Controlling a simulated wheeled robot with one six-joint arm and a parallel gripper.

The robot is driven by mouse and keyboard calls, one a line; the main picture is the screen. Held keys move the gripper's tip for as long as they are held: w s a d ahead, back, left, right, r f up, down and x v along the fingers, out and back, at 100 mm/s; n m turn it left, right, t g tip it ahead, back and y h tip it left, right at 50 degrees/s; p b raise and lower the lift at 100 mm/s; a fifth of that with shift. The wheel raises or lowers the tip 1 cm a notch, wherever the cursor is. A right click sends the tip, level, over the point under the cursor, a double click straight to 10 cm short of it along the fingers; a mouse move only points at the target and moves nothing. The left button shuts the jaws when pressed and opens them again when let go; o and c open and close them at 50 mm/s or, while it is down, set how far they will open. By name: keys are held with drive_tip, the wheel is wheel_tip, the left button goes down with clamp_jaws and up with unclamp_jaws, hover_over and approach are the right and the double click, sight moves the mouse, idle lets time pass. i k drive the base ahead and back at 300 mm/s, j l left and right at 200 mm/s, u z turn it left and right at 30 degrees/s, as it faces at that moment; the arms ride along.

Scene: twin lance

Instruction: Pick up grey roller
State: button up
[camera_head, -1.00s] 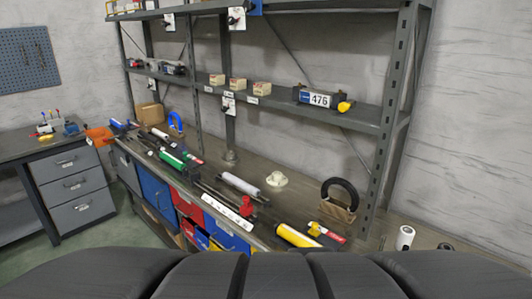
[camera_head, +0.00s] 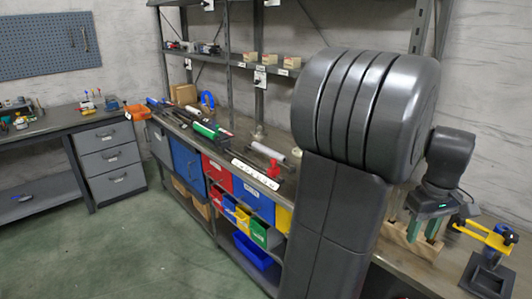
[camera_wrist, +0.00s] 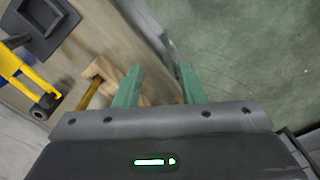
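A light grey cylinder (camera_head: 267,151), which looks like the grey roller, lies on the long workbench in the head view, left of my arm. It is not visible in the wrist view. My gripper (camera_head: 423,236) is on the right, far from the cylinder, with its green fingers pointing down by a wooden block (camera_head: 398,238). In the wrist view my gripper (camera_wrist: 160,70) has its two green fingers apart, with nothing held between them. The wooden block (camera_wrist: 112,78) is beside or behind the left finger; I cannot tell whether they touch.
Green (camera_head: 206,130) and white (camera_head: 255,174) tools and a red clamp (camera_head: 274,168) lie near the cylinder. A yellow-handled tool (camera_head: 488,236) stands right of my gripper. Coloured bins (camera_head: 258,232) sit below the bench. Open green floor (camera_head: 130,245) lies at left. My arm hides the bench's middle.

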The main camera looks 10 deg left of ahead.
sight(280, 157)
drive_tip(key=i+j+u, duration=0.2)
drive_tip(key=i+u, duration=0.15)
drive_tip(key=i, duration=0.3)
drive_tip(key=i+u, duration=0.35)
drive_tip(key=i, duration=0.25)
drive_tip(key=i+l+u, duration=0.2)
drive_tip(key=i+u, duration=0.15)
drive_tip(key=i, duration=0.3)
